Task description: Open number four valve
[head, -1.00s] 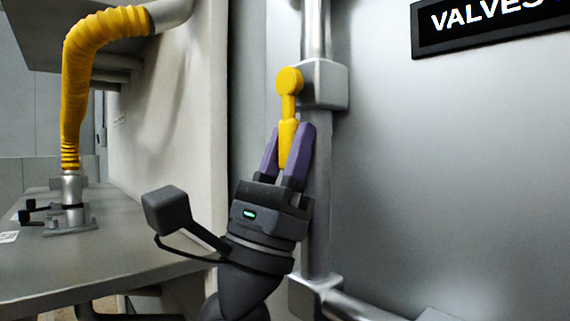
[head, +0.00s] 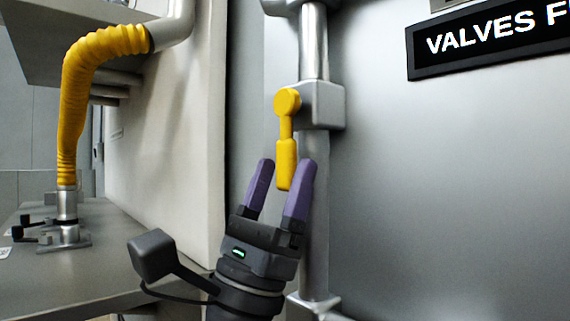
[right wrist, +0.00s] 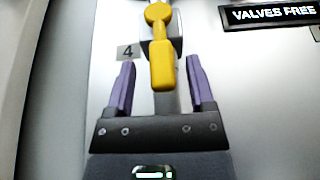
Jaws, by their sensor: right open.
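The yellow valve handle (head: 287,140) hangs straight down from its round pivot on a grey valve block (head: 325,105), which is fixed to a vertical metal pipe. In the right wrist view the same handle (right wrist: 161,62) hangs between my fingers, and a label "4" (right wrist: 127,52) shows left of it. My right gripper (head: 284,172) is open, its purple fingertips on both sides of the handle's lower end, with gaps to it. In the right wrist view the gripper (right wrist: 160,75) is also open and empty. My left gripper is not in view.
A black "VALVES FREE" sign (right wrist: 270,15) is on the metal panel to the right. A yellow corrugated hose (head: 75,105) rises from a fitting on the grey bench (head: 120,275) at the left. A pale wall edge stands left of the gripper.

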